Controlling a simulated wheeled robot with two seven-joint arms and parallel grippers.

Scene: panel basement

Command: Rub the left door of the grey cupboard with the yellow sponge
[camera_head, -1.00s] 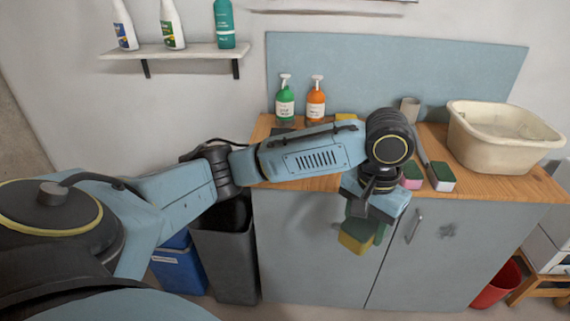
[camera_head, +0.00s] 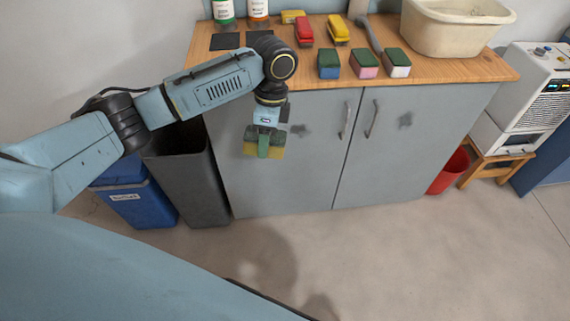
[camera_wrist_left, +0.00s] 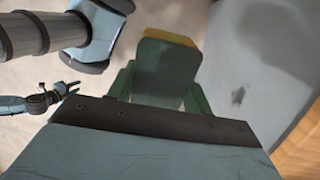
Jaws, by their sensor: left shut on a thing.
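The yellow sponge (camera_head: 277,153), with a dark green pad, is held in my left gripper (camera_head: 264,142) in front of the upper left part of the grey cupboard's left door (camera_head: 310,172). The gripper is shut on it; its green fingers flank the sponge (camera_wrist_left: 165,70) in the left wrist view. A dark smudge (camera_head: 300,131) lies on the left door, just right of the gripper. The smudge also shows in the left wrist view (camera_wrist_left: 238,96), apart from the sponge. I cannot tell whether the sponge touches the door. Part of my other arm shows in the left wrist view; its jaw state is unclear.
The right door (camera_head: 395,160) has another smudge, and both doors have upright handles. The wooden top (camera_head: 450,68) carries blue, pink and white sponges, brushes and a cream basin (camera_head: 455,28). Dark bin (camera_head: 190,175) and blue bin (camera_head: 135,195) stand left, a red bucket (camera_head: 450,172) right.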

